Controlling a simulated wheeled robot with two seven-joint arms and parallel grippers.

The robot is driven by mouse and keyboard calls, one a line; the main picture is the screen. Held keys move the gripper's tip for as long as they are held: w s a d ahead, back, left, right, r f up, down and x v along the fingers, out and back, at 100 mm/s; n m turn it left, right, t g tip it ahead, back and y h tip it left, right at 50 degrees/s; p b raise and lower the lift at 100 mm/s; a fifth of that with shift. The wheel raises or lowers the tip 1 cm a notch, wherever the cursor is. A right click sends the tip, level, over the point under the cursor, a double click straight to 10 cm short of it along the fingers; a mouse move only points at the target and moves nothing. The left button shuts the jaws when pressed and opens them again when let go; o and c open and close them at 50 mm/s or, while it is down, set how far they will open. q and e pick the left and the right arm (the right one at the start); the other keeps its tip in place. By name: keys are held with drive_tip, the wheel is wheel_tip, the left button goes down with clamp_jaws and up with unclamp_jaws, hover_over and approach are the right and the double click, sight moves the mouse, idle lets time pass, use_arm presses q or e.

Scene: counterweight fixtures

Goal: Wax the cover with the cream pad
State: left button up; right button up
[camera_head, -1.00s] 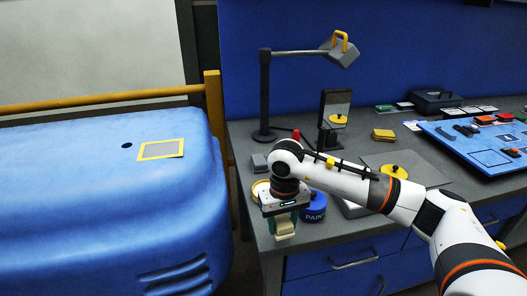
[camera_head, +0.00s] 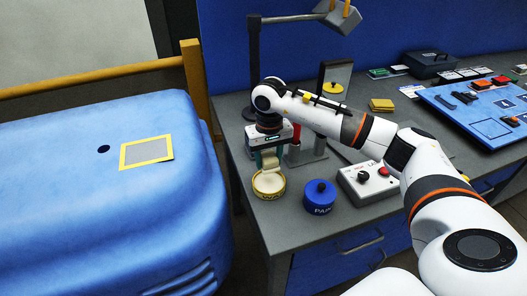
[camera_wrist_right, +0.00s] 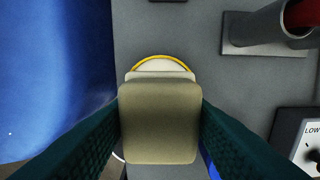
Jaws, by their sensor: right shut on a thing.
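My right gripper (camera_head: 268,160) is shut on the cream pad (camera_wrist_right: 158,122), which sits between its dark green fingers. In the head view the pad (camera_head: 270,166) hangs right over the open wax tin (camera_head: 268,190), a round tin with a yellow rim. In the wrist view the tin (camera_wrist_right: 160,62) shows just beyond the pad and is mostly hidden by it. I cannot tell whether the pad touches the wax. The blue cover (camera_head: 80,190) stands at the left, with a yellow-framed grey patch (camera_head: 147,152) on top. My left gripper is not in view.
A blue paint tin (camera_head: 320,197) stands right of the wax tin. A yellow post (camera_head: 197,90) rises between cover and bench.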

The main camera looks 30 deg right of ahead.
sight(269, 184)
drive_tip(key=shift+s+f+b, duration=0.2)
drive_tip(key=shift+f+b, duration=0.1)
drive_tip(key=shift+f, duration=0.25)
drive_tip(key=shift+s+f+b, duration=0.2)
drive_tip(key=shift+f+b, duration=0.1)
drive_tip(key=shift+f, duration=0.2)
drive_tip(key=f+b, duration=0.1)
drive_tip(key=f, duration=0.2)
drive_tip(key=shift+w+f, duration=0.1)
drive_tip(key=shift+w, duration=0.1)
drive_tip(key=shift+b, duration=0.3)
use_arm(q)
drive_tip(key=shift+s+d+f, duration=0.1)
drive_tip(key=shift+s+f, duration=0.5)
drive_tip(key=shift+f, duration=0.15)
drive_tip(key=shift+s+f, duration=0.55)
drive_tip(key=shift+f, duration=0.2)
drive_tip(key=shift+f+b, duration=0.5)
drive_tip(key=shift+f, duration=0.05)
use_arm(e)
drive_tip(key=shift+f, duration=0.6)
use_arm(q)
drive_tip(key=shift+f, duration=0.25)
use_arm(e)
drive_tip(key=shift+s+f, duration=0.1)
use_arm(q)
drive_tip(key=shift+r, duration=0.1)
